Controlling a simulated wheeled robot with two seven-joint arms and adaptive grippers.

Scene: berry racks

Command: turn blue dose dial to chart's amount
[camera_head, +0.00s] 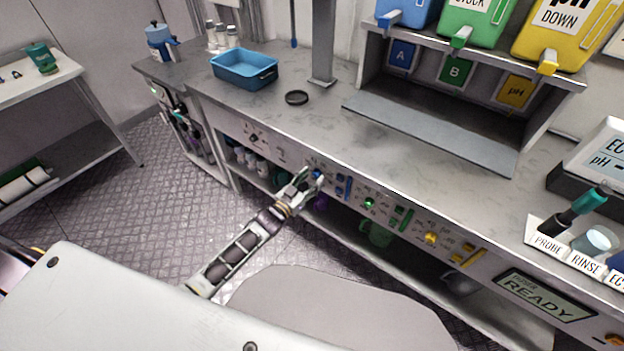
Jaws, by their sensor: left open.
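The blue dose dial (318,174) is on the front panel of the grey counter, left of a blue bar-shaped control (344,187). My left gripper (309,181) is open, with its fingertips right at the blue dial and partly covering it. I cannot tell whether the fingers touch it. The dial's pointer and scale are too small to read. I cannot make out a dose chart in this view. My right gripper is out of view.
A green dial (369,203) and a yellow dial (431,238) sit farther right on the panel. A blue tray (244,69) and a black ring (296,98) lie on the counter. A display (544,296) reads READY. Blue, green and yellow jugs stand on a shelf.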

